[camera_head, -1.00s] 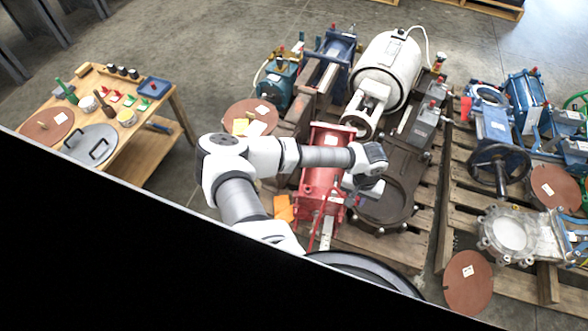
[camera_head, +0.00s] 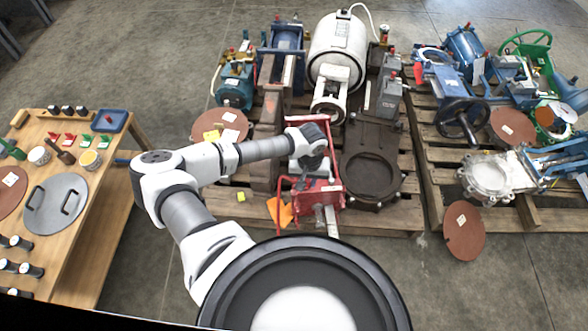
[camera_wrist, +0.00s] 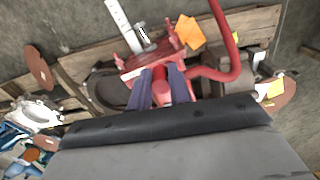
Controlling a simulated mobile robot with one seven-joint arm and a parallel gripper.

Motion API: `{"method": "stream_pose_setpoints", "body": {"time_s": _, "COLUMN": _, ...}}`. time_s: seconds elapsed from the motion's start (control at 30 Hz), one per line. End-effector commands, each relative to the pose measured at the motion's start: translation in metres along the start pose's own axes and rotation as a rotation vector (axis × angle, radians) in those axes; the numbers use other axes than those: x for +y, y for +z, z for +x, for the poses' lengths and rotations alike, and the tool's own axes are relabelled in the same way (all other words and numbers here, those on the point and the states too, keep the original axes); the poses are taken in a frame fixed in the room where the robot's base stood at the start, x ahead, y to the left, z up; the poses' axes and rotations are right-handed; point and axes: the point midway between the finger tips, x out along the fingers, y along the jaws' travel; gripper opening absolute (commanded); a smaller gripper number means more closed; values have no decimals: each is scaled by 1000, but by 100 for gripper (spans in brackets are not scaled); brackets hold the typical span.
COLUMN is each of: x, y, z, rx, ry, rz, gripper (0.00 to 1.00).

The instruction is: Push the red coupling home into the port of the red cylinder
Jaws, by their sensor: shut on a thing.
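The red cylinder (camera_head: 330,196) lies on a wooden pallet in the head view, its near end toward me and partly hidden by my wrist. In the wrist view its red end plate (camera_wrist: 133,76) crosses just beyond the fingertips. My gripper (camera_wrist: 160,76) is shut on the red coupling (camera_wrist: 159,73), which shows between the two bluish fingers. The coupling's tip is against or very near the cylinder end; I cannot tell how deep it sits in the port. A red hose (camera_wrist: 233,55) curves beside the gripper on the right.
A dark flanged valve body (camera_head: 371,178) lies right of the cylinder. A wooden bench (camera_head: 105,205) with tools is at left.

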Motion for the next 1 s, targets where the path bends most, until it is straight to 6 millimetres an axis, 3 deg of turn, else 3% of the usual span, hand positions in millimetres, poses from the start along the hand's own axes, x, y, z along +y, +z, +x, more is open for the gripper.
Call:
{"method": "stream_pose_setpoints", "body": {"time_s": 0.53, "x": 1, "y": -2, "z": 2, "rx": 2, "ry": 1, "rz": 5, "gripper": 0}}
{"method": "stream_pose_setpoints", "body": {"time_s": 0.8, "x": 5, "y": -56, "z": 45, "rx": 16, "ry": 2, "rz": 135, "gripper": 0}}
{"method": "stream_pose_setpoints", "body": {"time_s": 1.0, "x": 0, "y": -71, "z": 57, "rx": 0, "ry": 1, "rz": 194, "gripper": 0}}
